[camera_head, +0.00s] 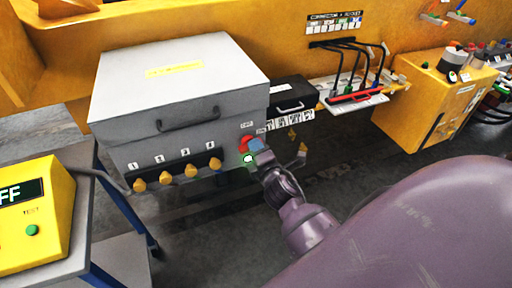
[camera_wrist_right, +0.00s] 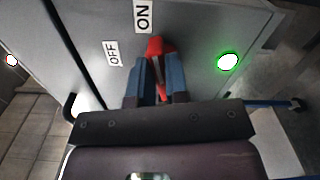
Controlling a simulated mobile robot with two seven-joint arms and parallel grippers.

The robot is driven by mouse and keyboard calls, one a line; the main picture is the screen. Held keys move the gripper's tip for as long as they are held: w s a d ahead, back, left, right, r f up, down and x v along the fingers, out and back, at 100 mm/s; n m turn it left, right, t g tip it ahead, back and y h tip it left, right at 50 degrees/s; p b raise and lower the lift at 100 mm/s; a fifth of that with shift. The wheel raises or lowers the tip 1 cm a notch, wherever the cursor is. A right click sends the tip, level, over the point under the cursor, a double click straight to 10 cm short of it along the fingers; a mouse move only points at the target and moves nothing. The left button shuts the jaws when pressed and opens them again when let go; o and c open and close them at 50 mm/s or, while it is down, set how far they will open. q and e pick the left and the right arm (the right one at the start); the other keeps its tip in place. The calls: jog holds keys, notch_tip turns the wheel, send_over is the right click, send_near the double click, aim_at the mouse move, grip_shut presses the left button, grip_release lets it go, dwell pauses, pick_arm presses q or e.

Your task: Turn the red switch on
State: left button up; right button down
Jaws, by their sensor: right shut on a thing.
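The red switch (camera_head: 246,142) is on the front of the grey box (camera_head: 180,85), near its right end. It also shows in the right wrist view (camera_wrist_right: 155,46), between the blue fingertips of my right gripper (camera_wrist_right: 157,80). My right gripper (camera_head: 257,148) is shut on it, and the fingers hide part of the handle. An ON label (camera_wrist_right: 143,15) and an OFF label (camera_wrist_right: 113,53) are on the panel beside the switch. A lamp beside the switch glows white with a green rim (camera_wrist_right: 228,61). My left gripper is not in view.
A row of yellow knobs (camera_head: 191,171) lies left of the switch. A yellow unit (camera_head: 38,215) with a green button and a display reading "FF" stands at the left. A rack with black cables (camera_head: 352,97) and a yellow cabinet (camera_head: 432,100) are at the right.

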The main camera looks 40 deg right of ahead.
jog(key=shift+f+m, duration=0.15)
jog(key=shift+m, duration=1.45)
jog(key=c, duration=1.1)
grip_release()
jog(key=b+v, duration=0.1)
jog(key=v, duration=0.9)
jog(key=shift+s, duration=0.4)
